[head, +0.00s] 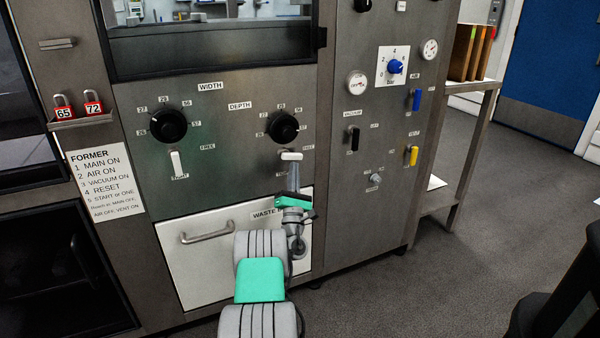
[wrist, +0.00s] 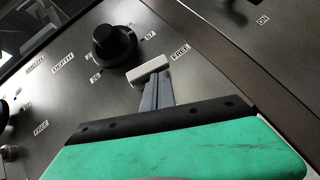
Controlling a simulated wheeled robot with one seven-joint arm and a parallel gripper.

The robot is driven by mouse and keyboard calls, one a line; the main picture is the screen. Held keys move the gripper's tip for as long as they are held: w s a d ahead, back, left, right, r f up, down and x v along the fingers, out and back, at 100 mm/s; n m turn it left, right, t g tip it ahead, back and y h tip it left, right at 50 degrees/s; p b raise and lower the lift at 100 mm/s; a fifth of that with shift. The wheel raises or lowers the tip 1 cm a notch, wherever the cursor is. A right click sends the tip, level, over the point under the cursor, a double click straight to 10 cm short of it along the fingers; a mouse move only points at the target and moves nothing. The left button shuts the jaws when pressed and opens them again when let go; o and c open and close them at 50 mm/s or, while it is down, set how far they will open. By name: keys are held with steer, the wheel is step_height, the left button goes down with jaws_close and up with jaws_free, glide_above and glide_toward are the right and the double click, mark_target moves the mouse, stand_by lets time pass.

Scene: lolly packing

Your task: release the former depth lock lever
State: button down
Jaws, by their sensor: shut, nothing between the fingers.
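The depth lock lever (head: 291,156) is a white bar below the black depth knob (head: 284,127). It lies roughly level, its right end toward the FREE label. In the wrist view the lever (wrist: 148,70) also points toward the FREE label (wrist: 180,52). My gripper (head: 292,166) is shut and empty, its fingertips just below the lever. In the wrist view the fingertips (wrist: 157,84) are right at the lever's lower edge; I cannot tell whether they touch. The label below the lever is mostly hidden by my gripper.
The width lever (head: 177,164) hangs upright on the left, below the width knob (head: 168,126). A white waste drawer (head: 185,260) with a bar handle is below. Black (head: 352,139), blue (head: 416,99) and yellow (head: 411,156) handles are on the right panel.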

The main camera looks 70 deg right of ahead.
steer(key=s+a+f+b, duration=0.3)
steer(key=a+f+b, duration=0.3)
steer(key=f+b, duration=0.2)
steer(key=shift+s+a+f+b, duration=0.2)
steer(key=shift+s+f+b, duration=0.2)
steer(key=shift+f, duration=0.95)
